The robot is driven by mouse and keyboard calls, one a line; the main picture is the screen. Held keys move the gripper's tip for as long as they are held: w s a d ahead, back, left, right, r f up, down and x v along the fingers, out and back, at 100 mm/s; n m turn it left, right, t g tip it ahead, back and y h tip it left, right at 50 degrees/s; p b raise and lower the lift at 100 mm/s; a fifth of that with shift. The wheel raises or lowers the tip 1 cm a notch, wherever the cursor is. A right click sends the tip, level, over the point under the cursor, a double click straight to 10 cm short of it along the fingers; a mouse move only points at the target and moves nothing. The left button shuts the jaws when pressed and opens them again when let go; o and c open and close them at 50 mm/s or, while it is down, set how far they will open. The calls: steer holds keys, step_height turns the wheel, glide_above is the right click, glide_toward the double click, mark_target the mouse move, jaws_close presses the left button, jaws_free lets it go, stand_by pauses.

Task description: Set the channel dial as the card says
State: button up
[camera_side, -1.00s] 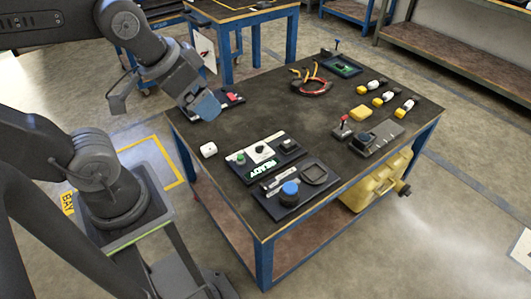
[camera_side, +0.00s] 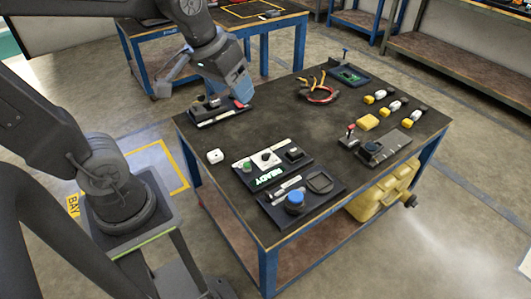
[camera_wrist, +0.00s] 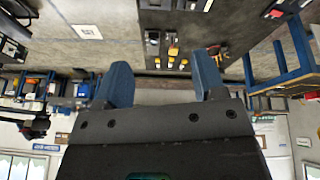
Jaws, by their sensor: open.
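A dark panel (camera_side: 296,166) near the table's left front carries a small black knob on a white square plate (camera_side: 265,159), which looks like the channel dial; its pointing direction is too small to read. A green button (camera_side: 247,166) and a lit READY display (camera_side: 268,178) share that panel. I cannot make out a card with a setting. My gripper (camera_side: 241,92) is tilted over the table's back left corner, beside a panel with a red part (camera_side: 212,108), away from the dial. In the wrist view its blue fingers (camera_wrist: 163,80) are apart with nothing between them.
A panel with a blue knob (camera_side: 295,199) lies in front of the READY panel. A white cylinder (camera_side: 215,156) stands to its left. A red-knobbed lever unit (camera_side: 374,150), yellow blocks (camera_side: 368,122) and pliers (camera_side: 318,92) lie further right and back. The table's middle is clear.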

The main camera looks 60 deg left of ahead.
steer(key=w+a+f+n+g, duration=0.25)
steer(key=w+a+n, duration=0.2)
steer(key=w, duration=0.45)
steer(key=n+g+h, duration=0.2)
steer(key=n+h, duration=0.1)
steer(key=n, duration=0.4)
glide_above(266, 156)
step_height(266, 156, down, 16)
steer(key=a+f+n+h, duration=0.1)
steer(key=a+f+n, duration=0.4)
steer(key=f, duration=0.8)
steer(key=shift+m, duration=0.65)
steer(key=x, duration=1.2)
steer(key=shift+w+a+f, duration=0.1)
steer(key=shift+w+f, duration=0.1)
steer(key=shift+f, duration=0.25)
steer(key=shift+c, duration=0.4)
steer(key=c, duration=0.8)
steer(key=shift+c, duration=0.2)
